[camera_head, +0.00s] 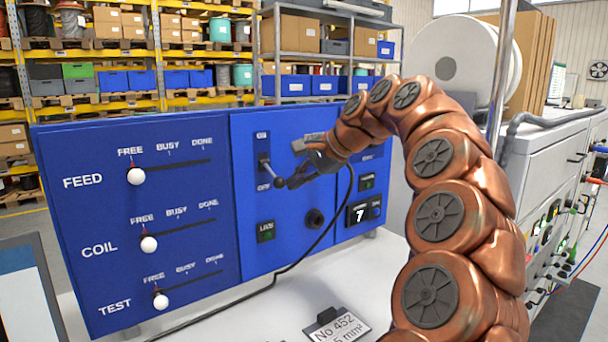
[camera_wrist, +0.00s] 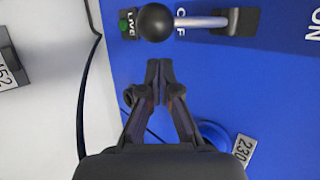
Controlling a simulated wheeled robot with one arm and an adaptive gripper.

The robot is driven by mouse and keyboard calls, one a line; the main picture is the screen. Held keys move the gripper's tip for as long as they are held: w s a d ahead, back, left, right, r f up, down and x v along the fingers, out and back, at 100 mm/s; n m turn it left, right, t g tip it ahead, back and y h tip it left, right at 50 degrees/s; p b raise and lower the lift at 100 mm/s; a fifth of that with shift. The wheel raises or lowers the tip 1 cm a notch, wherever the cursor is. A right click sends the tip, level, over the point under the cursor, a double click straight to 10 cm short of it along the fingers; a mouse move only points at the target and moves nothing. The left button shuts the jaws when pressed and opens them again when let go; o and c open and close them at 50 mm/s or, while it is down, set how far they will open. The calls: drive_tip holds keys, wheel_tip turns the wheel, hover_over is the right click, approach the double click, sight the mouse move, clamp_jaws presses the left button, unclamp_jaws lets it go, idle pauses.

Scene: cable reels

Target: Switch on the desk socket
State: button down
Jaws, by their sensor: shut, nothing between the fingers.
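The switch lever, with a metal shaft and a black ball knob (camera_head: 280,183), sits on the blue panel (camera_head: 250,260). Its knob hangs down at the OFF mark, with ON above. In the wrist view the knob (camera_wrist: 155,22) lies at the top, on a shaft (camera_wrist: 200,21) from a dark base. My gripper (camera_head: 294,182) is shut and empty, just right of the knob in the head view. In the wrist view its fingertips (camera_wrist: 160,66) point at the knob with a small gap. A blue round socket (camera_wrist: 214,132) with a 230 label is partly hidden by my gripper.
A LIVE indicator (camera_head: 266,231) is below the lever, dark green. A black cable (camera_head: 325,235) runs from the panel down over the bench. Left, a blue board (camera_head: 90,235) has FEED, COIL and TEST sliders at FREE. A No 452 tag (camera_head: 338,326) is in front.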

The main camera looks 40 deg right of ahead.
drive_tip(key=shift+s+a+r+p, duration=0.2)
drive_tip(key=shift+a+r, duration=0.05)
drive_tip(key=shift+a, duration=0.3)
drive_tip(key=shift+s+a+r+p, duration=0.2)
drive_tip(key=shift+a+r, duration=0.05)
drive_tip(key=shift+a, duration=0.3)
